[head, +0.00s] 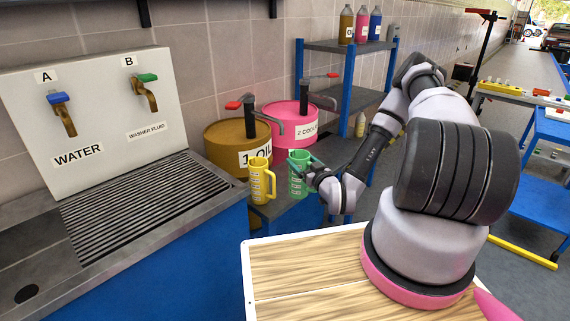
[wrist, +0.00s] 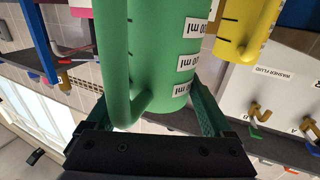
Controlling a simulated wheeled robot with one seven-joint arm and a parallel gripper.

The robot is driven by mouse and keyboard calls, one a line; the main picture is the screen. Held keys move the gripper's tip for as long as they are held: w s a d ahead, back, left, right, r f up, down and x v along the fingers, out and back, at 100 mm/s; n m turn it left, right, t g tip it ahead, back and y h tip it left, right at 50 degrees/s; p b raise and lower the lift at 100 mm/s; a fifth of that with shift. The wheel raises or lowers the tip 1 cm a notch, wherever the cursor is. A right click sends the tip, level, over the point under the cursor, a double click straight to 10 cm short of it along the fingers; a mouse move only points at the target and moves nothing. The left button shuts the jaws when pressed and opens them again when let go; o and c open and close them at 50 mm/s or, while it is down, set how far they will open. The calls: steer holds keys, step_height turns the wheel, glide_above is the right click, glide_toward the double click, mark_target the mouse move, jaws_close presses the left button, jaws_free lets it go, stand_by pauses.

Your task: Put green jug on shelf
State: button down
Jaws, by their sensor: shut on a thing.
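The green jug (head: 298,174) is upright in front of the pink drum in the head view, with my gripper (head: 317,176) on its right side. In the wrist view the green jug (wrist: 165,60) fills the middle, and the fingers of my gripper (wrist: 152,104) are shut on it from both sides. Its white ml labels face right and its handle is at left. I cannot tell whether its base touches the surface below. The shelf (head: 336,46) has blue posts and grey boards, behind the drums; its middle board (head: 355,100) looks mostly bare.
A yellow jug (head: 261,183) stands close left of the green one. A brown oil drum (head: 225,145) and pink coolant drum (head: 290,122) with taps are behind. Several bottles (head: 361,27) stand on the shelf's top. A sink counter (head: 130,215) is at left.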

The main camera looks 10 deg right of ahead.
steer(key=w+a+f, duration=0.1)
steer(key=w+a, duration=0.1)
steer(key=w, duration=0.4)
steer(key=w+a+f, duration=0.1)
steer(key=w+f, duration=0.1)
steer(key=w, duration=0.5)
steer(key=shift+w+a+f, duration=0.2)
steer(key=shift+a+f, duration=0.05)
steer(key=shift+a, duration=0.1)
steer(key=shift+f, duration=0.15)
jaws_free()
